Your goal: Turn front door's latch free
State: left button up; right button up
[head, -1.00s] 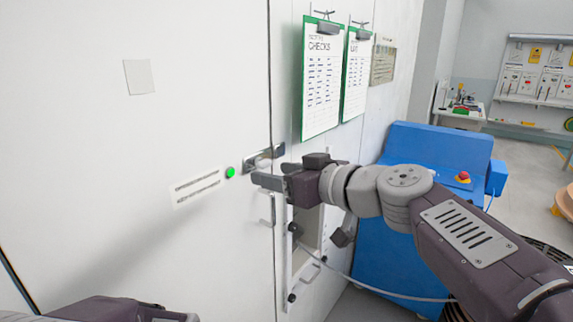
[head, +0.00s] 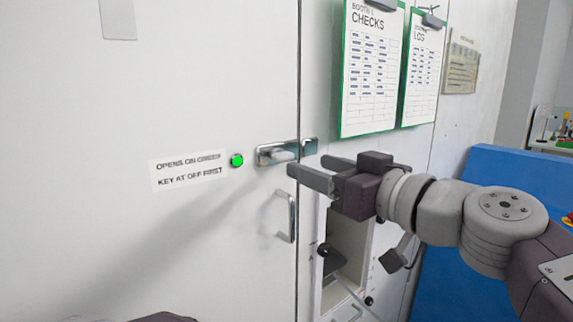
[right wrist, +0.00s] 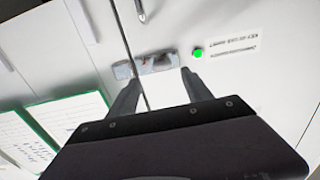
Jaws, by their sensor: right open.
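The white front door (head: 130,80) is closed, its edge meeting the frame in a vertical seam. A metal latch (head: 278,154) with a light grey turn piece sits at that edge, its plate reaching towards the seam. A small keeper plate (head: 309,147) is across the seam. My right gripper (head: 314,169) is open and empty, just right of the latch and slightly below it. In the right wrist view the latch (right wrist: 158,63) lies just beyond and between the open fingers (right wrist: 160,88), with no clear contact. My left gripper is not clearly visible.
A green light (head: 237,161) glows beside a label (head: 188,170) left of the latch. A door handle (head: 287,215) is below it. Green-edged clipboards (head: 371,70) hang on the wall at right.

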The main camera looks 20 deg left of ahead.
aim_at(287, 158)
jog(key=p+x, duration=0.2)
jog(key=x, duration=0.7)
jog(key=shift+s+a+p, duration=0.15)
jog(key=shift+s+p, duration=0.05)
jog(key=shift+p, duration=0.15)
grip_shut()
jog(key=m+b, duration=0.1)
jog(key=m, duration=0.3)
jog(key=m+b, duration=0.1)
jog(key=m, duration=0.3)
jog(key=shift+m, duration=0.3)
jog(key=m, duration=0.4)
jog(key=shift+m, duration=0.3)
jog(key=m, duration=0.4)
jog(key=shift+m, duration=0.3)
